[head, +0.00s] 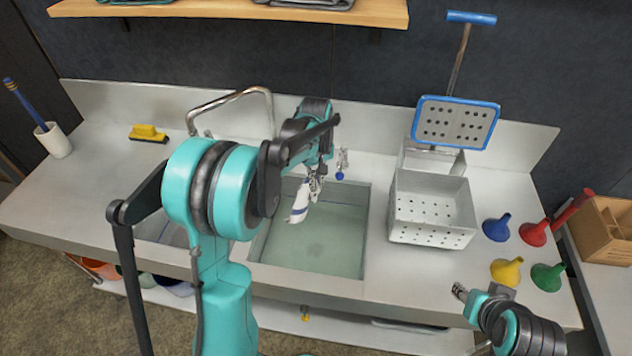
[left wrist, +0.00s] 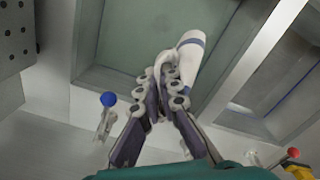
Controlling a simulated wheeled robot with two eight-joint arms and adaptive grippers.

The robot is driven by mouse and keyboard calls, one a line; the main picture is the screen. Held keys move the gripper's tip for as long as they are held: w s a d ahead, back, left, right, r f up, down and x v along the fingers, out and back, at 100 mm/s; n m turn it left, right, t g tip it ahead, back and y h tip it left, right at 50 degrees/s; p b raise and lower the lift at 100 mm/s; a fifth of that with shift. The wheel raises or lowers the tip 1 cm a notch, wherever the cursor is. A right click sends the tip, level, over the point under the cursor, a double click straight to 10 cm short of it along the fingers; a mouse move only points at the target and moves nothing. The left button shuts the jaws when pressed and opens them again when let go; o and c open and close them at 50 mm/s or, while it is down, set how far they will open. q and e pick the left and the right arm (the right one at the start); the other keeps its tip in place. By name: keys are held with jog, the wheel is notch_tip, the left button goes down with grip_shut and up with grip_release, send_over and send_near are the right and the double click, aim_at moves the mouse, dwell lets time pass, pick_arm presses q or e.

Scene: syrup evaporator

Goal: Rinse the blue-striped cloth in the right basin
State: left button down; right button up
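The blue-striped cloth (head: 299,203), white with blue bands, hangs from my left gripper (head: 316,182) over the right basin (head: 362,222). Greenish water (head: 322,245) stands in that basin. In the left wrist view the fingers of the left gripper (left wrist: 166,84) close together on the cloth (left wrist: 184,60), which hangs as a narrow bunch. The frames do not clearly show whether its lower end touches the water. My right gripper (head: 460,292) is low at the front right, away from the basins; its finger opening is too small to read.
The left basin (head: 160,230) is mostly behind my left arm. A curved faucet (head: 228,97) and a blue-knobbed tap (head: 340,174) stand at the back. A perforated white box (head: 432,210) and coloured funnels (head: 507,272) occupy the right counter. A yellow brush (head: 148,134) lies left.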

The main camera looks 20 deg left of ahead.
pick_arm(q)
notch_tip(320, 180, down, 23)
jog(key=b, duration=1.6)
jog(key=shift+f+b, duration=0.15)
jog(key=shift+b, duration=0.15)
jog(key=s+a+f+b, duration=0.1)
jog(key=s+a+f, duration=0.1)
jog(key=a, duration=0.5)
jog(key=w+d, duration=0.3)
jog(key=d, duration=1)
jog(key=shift+w+d+r+b, duration=0.25)
jog(key=shift+w+d+b, duration=0.05)
jog(key=shift+d, duration=0.05)
dwell(3.7)
